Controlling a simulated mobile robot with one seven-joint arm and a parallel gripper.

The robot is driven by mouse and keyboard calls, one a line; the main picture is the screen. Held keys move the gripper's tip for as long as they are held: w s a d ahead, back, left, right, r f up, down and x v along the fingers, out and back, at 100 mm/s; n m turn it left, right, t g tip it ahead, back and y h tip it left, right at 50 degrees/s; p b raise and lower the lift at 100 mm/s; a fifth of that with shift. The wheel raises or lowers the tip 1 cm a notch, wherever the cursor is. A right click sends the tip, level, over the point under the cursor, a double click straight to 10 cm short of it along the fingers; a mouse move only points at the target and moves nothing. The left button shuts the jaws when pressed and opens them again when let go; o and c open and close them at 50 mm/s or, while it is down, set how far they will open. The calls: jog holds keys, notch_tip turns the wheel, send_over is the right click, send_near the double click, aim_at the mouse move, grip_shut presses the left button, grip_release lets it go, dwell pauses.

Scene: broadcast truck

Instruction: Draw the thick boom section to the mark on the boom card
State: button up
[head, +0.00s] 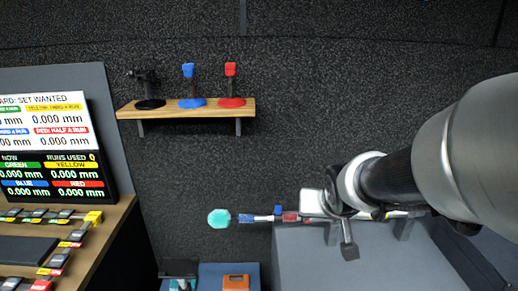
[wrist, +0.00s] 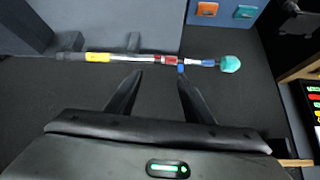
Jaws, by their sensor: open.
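The boom (wrist: 122,57) is a telescoping pole lying level across the wrist view, with yellow (wrist: 97,57), red (wrist: 170,59) and blue (wrist: 208,62) bands and a teal ball tip (wrist: 230,64). In the head view, its teal tip (head: 219,218) points left and a white part (head: 311,203) shows by my gripper. My gripper (wrist: 160,75) is open and empty. Its fingertips lie just short of the pole in the picture, around the silver stretch beside the red band; contact cannot be told. The card (head: 45,118), headed "SET WANTED", shows colour labels and 0.000 mm readings.
The boom rests on brackets (wrist: 70,42) above a grey block (head: 350,262). A console desk (head: 110,225) with coloured keys stands left. A wall shelf (head: 185,108) holds black, blue and red stands. A blue surface with an orange item (head: 236,282) lies below the tip.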

jog(key=w+f+y+b, duration=0.1)
jog(key=w+f, duration=0.5)
jog(key=f, duration=0.3)
jog(key=m+t+b, duration=0.6)
jog(key=m+t, duration=0.4)
jog(key=m, duration=0.6)
send_near(290, 221)
jog(key=w, duration=1.1)
jog(key=shift+w, duration=0.4)
jog(key=shift+a, duration=0.1)
grip_shut()
